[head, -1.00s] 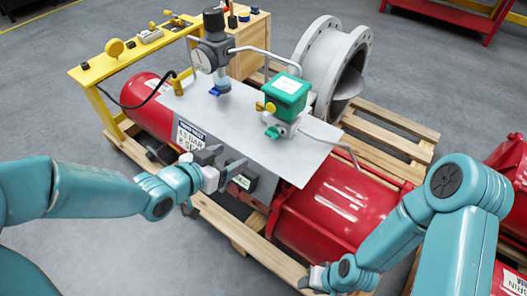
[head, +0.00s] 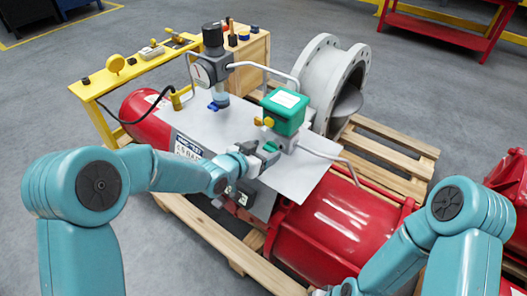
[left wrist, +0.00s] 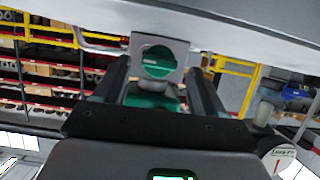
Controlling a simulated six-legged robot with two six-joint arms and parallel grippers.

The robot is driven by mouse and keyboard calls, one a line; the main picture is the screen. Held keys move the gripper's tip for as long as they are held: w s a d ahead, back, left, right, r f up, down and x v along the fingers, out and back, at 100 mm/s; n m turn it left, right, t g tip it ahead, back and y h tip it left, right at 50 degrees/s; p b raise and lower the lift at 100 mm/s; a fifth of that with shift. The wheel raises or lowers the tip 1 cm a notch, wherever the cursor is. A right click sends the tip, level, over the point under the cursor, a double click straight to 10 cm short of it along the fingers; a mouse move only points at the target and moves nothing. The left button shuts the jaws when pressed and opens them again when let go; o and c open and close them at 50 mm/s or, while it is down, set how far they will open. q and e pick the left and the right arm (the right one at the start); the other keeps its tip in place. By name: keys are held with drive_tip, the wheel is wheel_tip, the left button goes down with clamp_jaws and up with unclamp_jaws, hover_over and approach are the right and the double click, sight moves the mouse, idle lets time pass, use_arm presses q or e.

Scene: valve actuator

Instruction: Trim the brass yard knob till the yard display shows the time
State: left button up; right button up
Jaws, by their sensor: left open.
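A brass-yellow knob (head: 263,121) sticks out of the left side of the green box (head: 285,110) on the grey plate. My left gripper (head: 268,152) is just below and in front of this box, its fingers pointing at the fitting under it. In the left wrist view, a round green knob (left wrist: 157,61) with a pale line on a grey block shows between the open fingers (left wrist: 157,85); contact cannot be told. A small dark panel (head: 243,192) at the plate's front edge is partly hidden by my left arm; its reading is not legible. My right gripper (head: 322,291) is barely in view at the bottom edge.
A black-topped regulator with a gauge (head: 203,72) stands left of the green box, and grey pipes (head: 320,153) run beside it. A yellow bench (head: 97,84) is at the back left. The red tank (head: 330,225) and wooden pallet (head: 205,230) lie below.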

use_arm(q)
drive_tip(key=shift+w+d+f, duration=0.1)
drive_tip(key=shift+w+d, duration=0.05)
drive_tip(key=shift+d, duration=0.05)
drive_tip(key=c, duration=1.1)
drive_tip(key=shift+o, duration=0.2)
drive_tip(key=n+p, duration=0.1)
drive_tip(key=p, duration=0.1)
drive_tip(key=h+p, duration=0.1)
drive_tip(key=n+p, duration=0.1)
drive_tip(key=p, duration=0.1)
drive_tip(key=shift+w+a+r+n+g+h+p, duration=0.1)
drive_tip(key=shift+a+r+n+g+h+p, duration=0.2)
drive_tip(key=shift+g+p, duration=0.1)
drive_tip(key=shift+f+n+g+h+p, duration=0.35)
drive_tip(key=shift+n+p, duration=0.25)
drive_tip(key=shift+p, duration=0.25)
drive_tip(key=shift+w+a+n+h+p, duration=0.1)
drive_tip(key=shift+n+h+p, duration=0.25)
drive_tip(key=shift+n+p, duration=0.05)
drive_tip(key=shift+f, duration=0.1)
drive_tip(key=o, duration=1.1)
drive_tip(key=shift+c, duration=0.2)
